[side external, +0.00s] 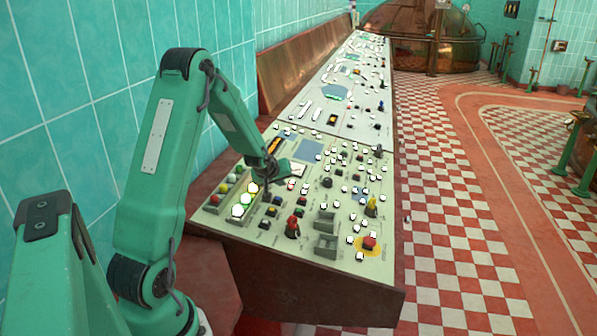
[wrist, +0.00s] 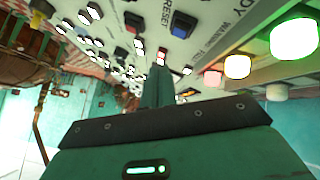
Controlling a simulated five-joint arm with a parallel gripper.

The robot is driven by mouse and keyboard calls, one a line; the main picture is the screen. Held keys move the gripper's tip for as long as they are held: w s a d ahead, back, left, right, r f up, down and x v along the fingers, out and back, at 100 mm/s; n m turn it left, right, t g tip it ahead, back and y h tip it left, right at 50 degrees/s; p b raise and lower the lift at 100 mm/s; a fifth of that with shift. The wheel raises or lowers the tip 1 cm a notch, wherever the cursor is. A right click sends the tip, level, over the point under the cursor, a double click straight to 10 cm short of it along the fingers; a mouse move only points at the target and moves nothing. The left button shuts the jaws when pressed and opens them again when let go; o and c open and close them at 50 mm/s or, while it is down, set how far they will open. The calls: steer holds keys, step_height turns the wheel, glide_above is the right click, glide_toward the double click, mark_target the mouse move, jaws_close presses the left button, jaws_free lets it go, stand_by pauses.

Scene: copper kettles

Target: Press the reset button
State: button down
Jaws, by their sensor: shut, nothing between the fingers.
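A RESET label is printed on the pale control panel (side external: 335,255), and I read it at the top of the wrist view. A blue square button (wrist: 183,25) and a dark red button (wrist: 134,22) sit on either side of the label. I cannot tell for sure which one it names. My gripper (side external: 291,170) is low over the left half of the panel. In the wrist view my gripper (wrist: 158,88) has its fingers together and empty, pointing at the panel away from these buttons. Whether the fingertips touch the panel is not clear.
A row of lit lamps, including a white one (side external: 238,211) and a yellow one (wrist: 237,66), stands along the panel's left side. Many knobs and buttons crowd the panel. A red mushroom button (side external: 369,243) on yellow is at the near right. A tiled wall (side external: 80,90) borders the left.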

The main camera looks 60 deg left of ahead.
mark_target(278, 200)
steer(key=shift+s+a+f, duration=0.15)
steer(key=shift+f, duration=0.65)
steer(key=shift+s+a+f, duration=0.1)
steer(key=shift+f, duration=0.7)
steer(key=shift+s+a+f, duration=0.1)
steer(key=shift+f, duration=0.65)
stand_by(1.8)
steer(key=shift+r, duration=0.75)
steer(key=shift+r, duration=0.1)
stand_by(0.4)
steer(key=r, duration=0.3)
steer(key=w+d+r, duration=0.1)
steer(key=shift+r, duration=0.4)
stand_by(0.6)
